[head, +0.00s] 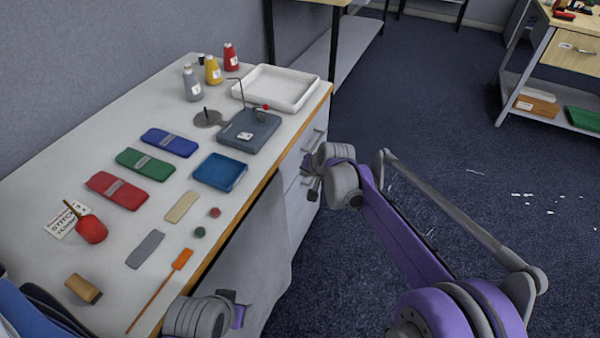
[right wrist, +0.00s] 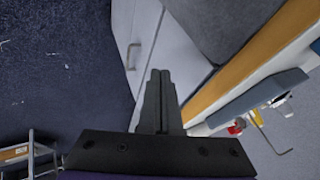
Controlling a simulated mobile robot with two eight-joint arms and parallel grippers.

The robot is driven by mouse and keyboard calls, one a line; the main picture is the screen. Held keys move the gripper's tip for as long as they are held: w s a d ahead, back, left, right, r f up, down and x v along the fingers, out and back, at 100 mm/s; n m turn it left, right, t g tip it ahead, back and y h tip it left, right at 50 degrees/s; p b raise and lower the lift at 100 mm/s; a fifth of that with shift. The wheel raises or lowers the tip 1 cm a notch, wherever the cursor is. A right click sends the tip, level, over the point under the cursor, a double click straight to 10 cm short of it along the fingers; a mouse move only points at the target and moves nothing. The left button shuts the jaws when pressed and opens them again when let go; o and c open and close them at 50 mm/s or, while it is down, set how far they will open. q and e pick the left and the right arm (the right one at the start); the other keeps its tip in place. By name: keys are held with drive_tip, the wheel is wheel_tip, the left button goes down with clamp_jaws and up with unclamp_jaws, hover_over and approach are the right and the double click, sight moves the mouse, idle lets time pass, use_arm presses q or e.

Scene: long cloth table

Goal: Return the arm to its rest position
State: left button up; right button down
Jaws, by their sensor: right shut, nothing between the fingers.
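My right gripper (head: 313,186) hangs beside the table's right edge, over the floor in front of the drawers, small and partly hidden by its own wrist. In the right wrist view its two dark fingers (right wrist: 160,73) are together with nothing between them. My purple right arm reaches up to it from the lower right. A grey and purple part of my left arm shows at the bottom of the head view, by the table's near edge; its fingers (head: 238,312) are not clear enough to judge.
Open carpet (head: 440,130) lies right.

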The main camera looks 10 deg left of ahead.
use_arm(q)
drive_tip(key=shift+r, duration=0.45)
use_arm(e)
drive_tip(key=shift+v, duration=2.1)
drive_tip(key=s+d+r+h, duration=0.1)
drive_tip(key=s+d+r, duration=0.1)
drive_tip(key=s+d, duration=0.65)
drive_tip(key=s+d+f+n+h, duration=0.1)
drive_tip(key=s+d+f, duration=0.1)
drive_tip(key=s+d, duration=0.5)
drive_tip(key=s+d+f+g+h, duration=0.1)
drive_tip(key=s+d+f, duration=0.25)
drive_tip(key=s, duration=0.85)
drive_tip(key=s+d+f+n+h, duration=0.1)
drive_tip(key=s+d, duration=0.4)
drive_tip(key=s, duration=0.4)
use_arm(q)
wheel_tip(320, 180, up, 18)
drive_tip(key=w+p, duration=0.2)
drive_tip(key=p, duration=1.4)
drive_tip(key=shift+t, duration=0.4)
use_arm(e)
wheel_tip(320, 180, up, 18)
drive_tip(key=w, duration=0.1)
drive_tip(key=shift+w+d+f, duration=0.2)
drive_tip(key=shift+w+d, duration=0.05)
drive_tip(key=shift+w, duration=0.1)
drive_tip(key=shift+s, duration=0.1)
